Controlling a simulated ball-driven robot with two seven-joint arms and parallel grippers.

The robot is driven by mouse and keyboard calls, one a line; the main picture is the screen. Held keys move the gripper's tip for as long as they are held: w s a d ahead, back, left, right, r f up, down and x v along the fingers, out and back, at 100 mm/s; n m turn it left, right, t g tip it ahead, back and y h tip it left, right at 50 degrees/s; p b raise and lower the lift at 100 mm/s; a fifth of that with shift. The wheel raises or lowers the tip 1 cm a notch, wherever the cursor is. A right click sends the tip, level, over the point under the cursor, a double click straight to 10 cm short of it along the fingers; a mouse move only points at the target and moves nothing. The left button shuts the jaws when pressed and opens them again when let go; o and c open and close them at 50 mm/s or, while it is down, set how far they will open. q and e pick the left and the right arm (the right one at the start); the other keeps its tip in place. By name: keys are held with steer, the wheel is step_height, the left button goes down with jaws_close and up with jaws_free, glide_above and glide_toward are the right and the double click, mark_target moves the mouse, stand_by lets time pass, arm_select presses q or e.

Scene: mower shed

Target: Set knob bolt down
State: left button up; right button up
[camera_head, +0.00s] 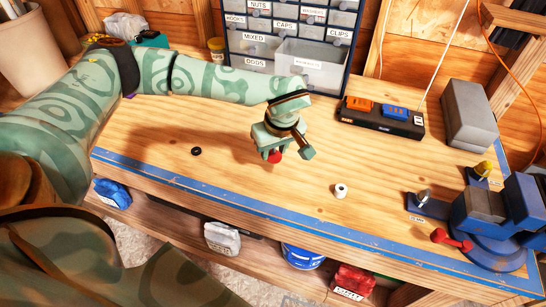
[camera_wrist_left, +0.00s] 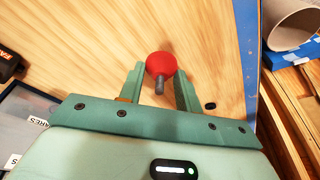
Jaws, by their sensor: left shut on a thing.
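The knob bolt (camera_head: 275,157) has a round red head. In the left wrist view the red head (camera_wrist_left: 160,64) sits between the fingertips, and its grey threaded shank points back toward the palm. My left gripper (camera_head: 268,153) is shut on it, pointing down over the middle of the wooden bench (camera_head: 240,185). The head is the lowest part, at or just above the bench top; I cannot tell whether it touches. The left gripper also shows in the wrist view (camera_wrist_left: 159,78). My right gripper is not in view.
A black ring (camera_head: 196,151) lies left of the gripper, a white spacer (camera_head: 341,191) to the right. A blue vise (camera_head: 500,215) stands at the right end. A black tray (camera_head: 382,118) and a drawer cabinet (camera_head: 285,40) are behind. Bench around the gripper is clear.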

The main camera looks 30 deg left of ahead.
mark_target(273, 167)
arm_select(q)
steer(key=shift+w+a+f, duration=0.25)
steer(key=shift+w+f, duration=0.1)
steer(key=shift+f, duration=0.2)
steer(key=x, duration=0.2)
steer(key=b+x, duration=0.1)
steer(key=shift+d+f, duration=0.15)
steer(key=shift+f, duration=0.3)
steer(key=o, duration=1)
steer(key=p+v, duration=0.2)
steer(key=v, duration=0.9)
steer(key=shift+r, duration=0.15)
steer(key=shift+s+d+r, duration=0.1)
steer(key=shift+r, duration=0.35)
